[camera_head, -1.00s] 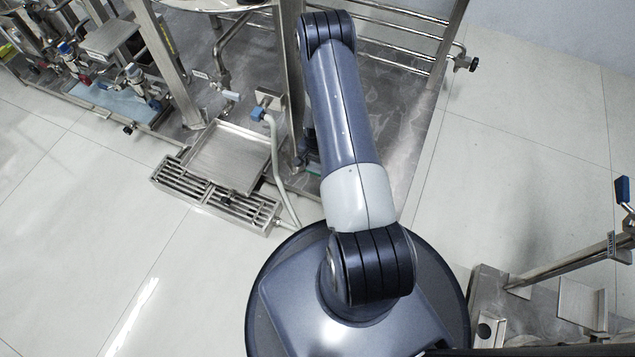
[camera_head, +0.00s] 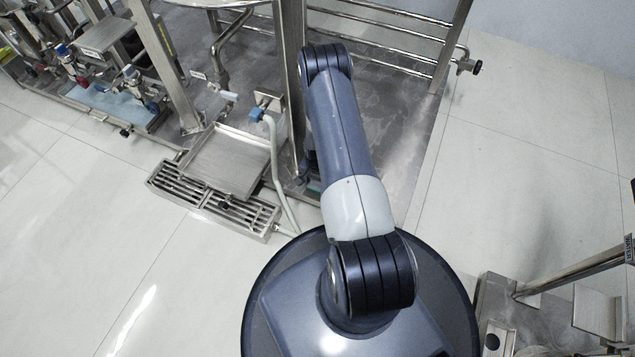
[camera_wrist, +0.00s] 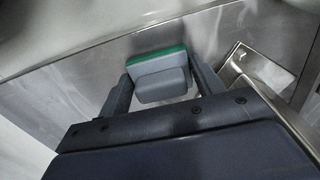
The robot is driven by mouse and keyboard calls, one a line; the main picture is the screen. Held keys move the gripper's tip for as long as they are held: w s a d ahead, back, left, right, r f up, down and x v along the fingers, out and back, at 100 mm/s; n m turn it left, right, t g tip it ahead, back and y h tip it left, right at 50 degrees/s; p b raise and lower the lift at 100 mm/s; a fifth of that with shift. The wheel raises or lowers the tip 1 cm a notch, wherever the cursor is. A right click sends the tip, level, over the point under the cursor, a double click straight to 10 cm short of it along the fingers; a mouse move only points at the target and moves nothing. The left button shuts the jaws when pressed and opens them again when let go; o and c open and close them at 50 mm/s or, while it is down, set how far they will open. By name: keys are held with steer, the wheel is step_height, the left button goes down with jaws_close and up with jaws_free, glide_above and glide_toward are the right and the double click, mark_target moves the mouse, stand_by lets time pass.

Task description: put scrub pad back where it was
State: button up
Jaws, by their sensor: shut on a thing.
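The scrub pad (camera_wrist: 158,64), a grey block with a green layer along its far edge, shows in the wrist view. My gripper (camera_wrist: 162,78) is shut on it, with one finger at each side. The pad is held in front of a brushed steel surface (camera_wrist: 75,85); I cannot tell whether they touch. In the head view my arm reaches up the picture beside a steel post, and its far end is mostly hidden.
A steel tray (camera_head: 225,160) and a slotted drain grate (camera_head: 205,200) lie left of my arm, with a pale hose (camera_head: 279,175) beside them. Steel rails (camera_head: 390,50) stand behind. A metal stand (camera_head: 570,275) is at lower right. The pale floor at left is open.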

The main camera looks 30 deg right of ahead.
steer(key=o, duration=0.9)
step_height(320, 180, up, 12)
steer(key=p, duration=0.5)
steer(key=shift+r+p, duration=0.15)
steer(key=shift+p, duration=0.15)
